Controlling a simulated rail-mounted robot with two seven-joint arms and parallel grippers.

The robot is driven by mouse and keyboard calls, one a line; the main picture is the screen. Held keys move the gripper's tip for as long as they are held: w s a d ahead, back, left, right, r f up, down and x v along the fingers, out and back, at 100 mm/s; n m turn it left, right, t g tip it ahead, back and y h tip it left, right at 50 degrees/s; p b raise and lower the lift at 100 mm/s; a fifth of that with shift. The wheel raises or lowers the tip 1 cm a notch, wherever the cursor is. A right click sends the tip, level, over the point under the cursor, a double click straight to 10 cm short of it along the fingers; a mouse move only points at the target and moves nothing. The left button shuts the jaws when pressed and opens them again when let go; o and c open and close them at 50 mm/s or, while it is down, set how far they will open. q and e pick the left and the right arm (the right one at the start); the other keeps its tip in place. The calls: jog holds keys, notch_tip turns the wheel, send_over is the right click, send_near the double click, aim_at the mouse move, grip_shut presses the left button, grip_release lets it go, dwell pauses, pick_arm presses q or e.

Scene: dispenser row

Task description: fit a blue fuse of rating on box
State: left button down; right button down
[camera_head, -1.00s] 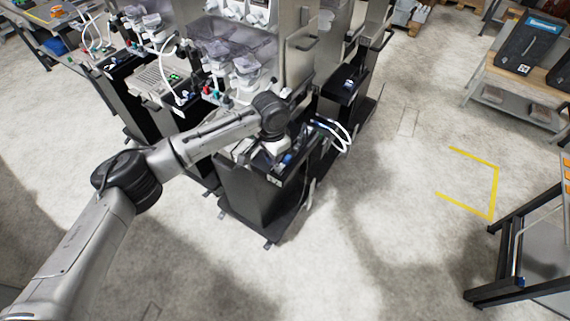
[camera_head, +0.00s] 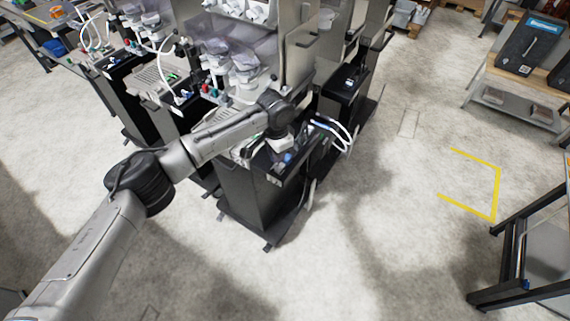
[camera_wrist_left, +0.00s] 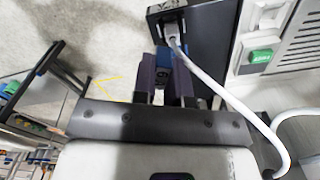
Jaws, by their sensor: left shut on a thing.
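My left gripper (camera_wrist_left: 166,80) shows in the left wrist view with its two dark fingers close together around a small blue fuse (camera_wrist_left: 163,58). The fuse is mostly hidden between the fingers, and no rating can be read on it. The fingertips are beside a black box (camera_wrist_left: 205,45) that has a white plug in its end. I cannot tell whether the fuse touches the box. In the head view my left gripper (camera_head: 284,150) is over the top of the black cabinet at the end of the dispenser row, small and partly hidden by its wrist. My right gripper is not in view.
A white cable (camera_wrist_left: 215,85) loops close to the right of the fingers. A green switch (camera_wrist_left: 261,57) sits on a light panel farther right. White hoses (camera_head: 340,133) arch beside the cabinet (camera_head: 250,195). The floor to the right is clear up to a dark-framed table (camera_head: 520,240).

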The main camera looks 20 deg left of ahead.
pick_arm(q)
jog(key=shift+m, duration=0.8)
jog(key=shift+w+d+f+b, duration=0.15)
jog(key=shift+w+f+b, duration=1.8)
jog(key=shift+b, duration=0.45)
jog(key=shift+w+f+m+b, duration=0.5)
jog(key=shift+f+b, duration=0.35)
jog(key=shift+b, duration=0.45)
jog(key=shift+w+d+f+m+b, duration=0.15)
jog(key=shift+w+f+b, duration=0.35)
jog(key=shift+b, duration=0.55)
jog(key=shift+w+f+m+b, duration=0.15)
jog(key=shift+w+f+b, duration=0.3)
jog(key=shift+b, duration=0.55)
jog(key=shift+r, duration=0.1)
